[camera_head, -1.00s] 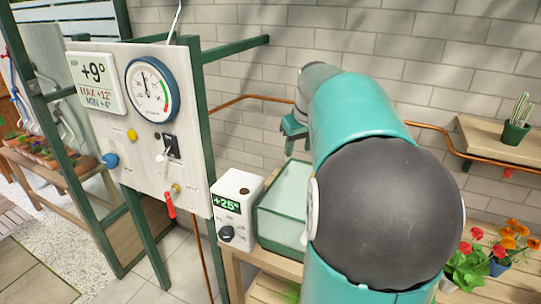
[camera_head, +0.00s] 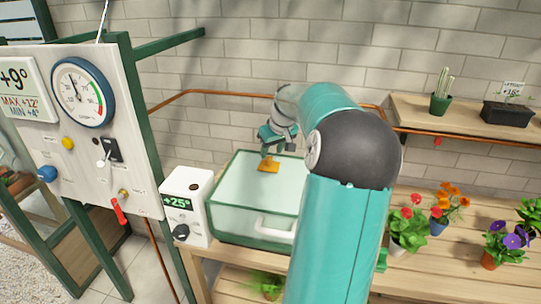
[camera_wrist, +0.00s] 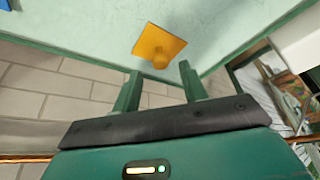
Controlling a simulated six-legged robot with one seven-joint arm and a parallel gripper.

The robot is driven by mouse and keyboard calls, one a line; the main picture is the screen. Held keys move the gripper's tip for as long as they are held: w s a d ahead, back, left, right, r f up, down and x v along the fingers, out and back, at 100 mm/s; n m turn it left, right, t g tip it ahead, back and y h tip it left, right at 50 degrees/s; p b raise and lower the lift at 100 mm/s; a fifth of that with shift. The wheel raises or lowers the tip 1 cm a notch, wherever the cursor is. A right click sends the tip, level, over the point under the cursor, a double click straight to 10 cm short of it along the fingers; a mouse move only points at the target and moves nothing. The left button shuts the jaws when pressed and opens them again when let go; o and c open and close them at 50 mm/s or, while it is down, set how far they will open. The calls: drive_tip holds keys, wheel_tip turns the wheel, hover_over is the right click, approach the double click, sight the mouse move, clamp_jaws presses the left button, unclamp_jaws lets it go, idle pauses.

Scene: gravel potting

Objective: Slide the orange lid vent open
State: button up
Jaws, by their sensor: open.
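The orange lid vent (camera_head: 268,165) is a small flat orange piece on the pale translucent lid (camera_head: 240,180) of a green-framed propagator box. In the wrist view the vent (camera_wrist: 158,45) shows as an orange plate with a round knob, just beyond my fingertips. My gripper (camera_head: 270,146) is over the far part of the lid, close behind the vent in the head view. In the wrist view my gripper (camera_wrist: 160,80) has its two green fingers apart with nothing between them. Whether a finger touches the vent, I cannot tell.
A white control box (camera_head: 187,205) reading +25° stands left of the propagator. A white handle (camera_head: 273,229) is on the box's front. Potted flowers (camera_head: 410,228) stand on the bench at right. A gauge panel (camera_head: 90,120) is at left, and a brick wall is behind.

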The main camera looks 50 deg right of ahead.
sight(269, 158)
drive_tip(key=shift+x, duration=1.55)
drive_tip(key=shift+r, duration=0.1)
clamp_jaws()
drive_tip(key=shift+w+a, duration=0.4)
drive_tip(key=shift+w, duration=0.5)
drive_tip(key=shift+w+a, duration=0.4)
drive_tip(key=shift+w, duration=0.55)
drive_tip(key=shift+w+a, duration=0.4)
drive_tip(key=shift+w, duration=0.5)
